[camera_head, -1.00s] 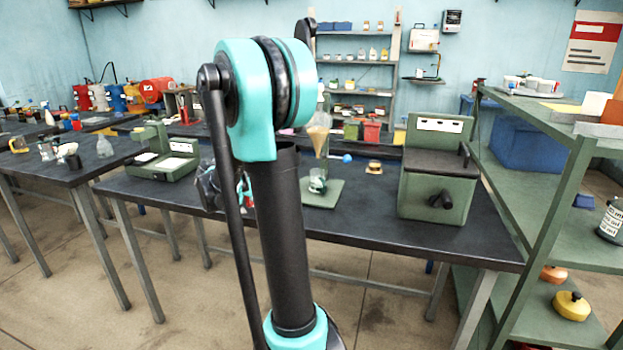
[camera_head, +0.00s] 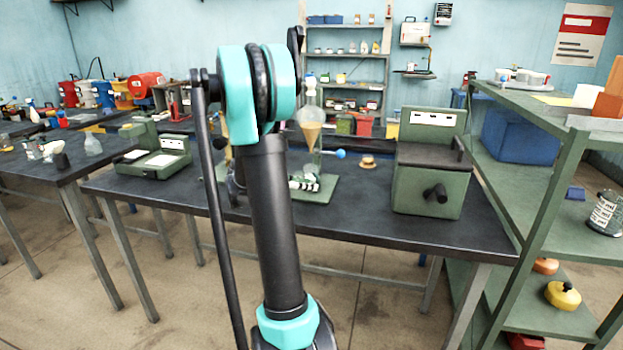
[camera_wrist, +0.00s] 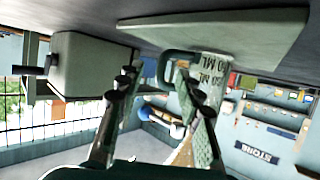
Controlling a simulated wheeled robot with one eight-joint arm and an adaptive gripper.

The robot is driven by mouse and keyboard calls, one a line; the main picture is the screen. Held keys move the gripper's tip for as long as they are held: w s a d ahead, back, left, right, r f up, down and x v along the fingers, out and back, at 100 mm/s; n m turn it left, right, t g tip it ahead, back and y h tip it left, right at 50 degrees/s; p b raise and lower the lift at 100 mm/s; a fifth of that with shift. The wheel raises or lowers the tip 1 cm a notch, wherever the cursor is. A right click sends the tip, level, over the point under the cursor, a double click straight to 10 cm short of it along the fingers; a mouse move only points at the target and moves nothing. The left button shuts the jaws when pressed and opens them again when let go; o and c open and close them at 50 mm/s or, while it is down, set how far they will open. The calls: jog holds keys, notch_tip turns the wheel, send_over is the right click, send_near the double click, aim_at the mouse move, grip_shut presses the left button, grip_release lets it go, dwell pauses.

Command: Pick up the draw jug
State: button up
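The draw jug (camera_wrist: 215,72) is a small clear vessel with dark measure markings and a dark handle. The wrist view is upside down, and there the jug stands on a pale green plate (camera_wrist: 270,30). In the head view the jug (camera_head: 304,184) is small, on the green plate (camera_head: 322,190) beneath a glass funnel (camera_head: 310,122) of amber liquid. My gripper (camera_wrist: 157,78) is open, with its fingers apart near the handle. The right finger overlaps the jug in the picture; I cannot tell whether it touches. In the head view my arm mostly hides the gripper.
A green box with a crank (camera_head: 430,185) stands to the right on the dark bench (camera_head: 350,215). A green case (camera_head: 160,160) lies to the left. A small round brown item (camera_head: 367,162) sits behind the plate. A green shelf rack (camera_head: 540,180) stands at the right.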

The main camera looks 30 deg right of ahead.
aim_at(313, 179)
jog(key=shift+x, duration=2.65)
jog(key=shift+w+r, duration=0.15)
jog(key=shift+r, duration=0.1)
grip_shut()
